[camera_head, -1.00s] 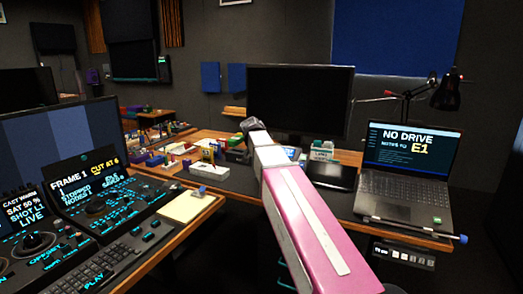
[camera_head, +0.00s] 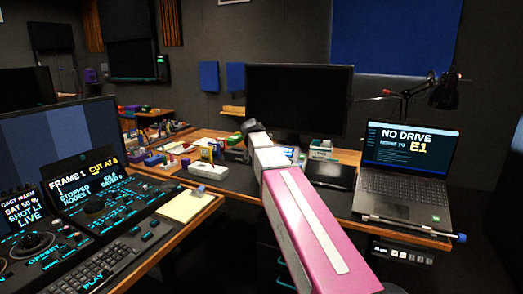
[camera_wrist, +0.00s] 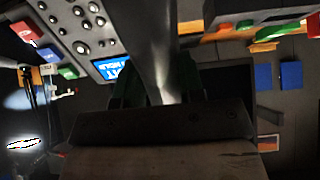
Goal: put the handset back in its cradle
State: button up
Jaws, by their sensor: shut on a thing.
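My gripper (camera_wrist: 152,92) is at the far end of my pink and white arm, over the back desk. In the wrist view it is shut on a smooth grey, shiny piece, which I take to be the handset (camera_wrist: 148,35). The handset runs up out of the picture between the greenish fingers. A grey desk unit with round keys and a lit blue screen (camera_wrist: 110,68) is at the upper left of the wrist view. In the head view the small lit screen (camera_head: 292,153) shows beside my arm. I cannot make out the cradle; my arm hides part of that area.
A black monitor (camera_head: 298,98) stands behind my arm. A laptop (camera_head: 408,175) and a desk lamp (camera_head: 444,92) are at the right. A dark tablet (camera_head: 330,174) lies beside the arm. Several small boxes crowd the desk at left, near a yellow notepad (camera_head: 194,205).

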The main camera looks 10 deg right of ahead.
jog(key=shift+x, duration=2.45)
jog(key=shift+w+d+f, duration=0.15)
jog(key=shift+w+f, duration=0.05)
jog(key=shift+f, duration=0.1)
jog(key=o, duration=1.2)
jog(key=shift+c, duration=0.2)
jog(key=v, duration=1.1)
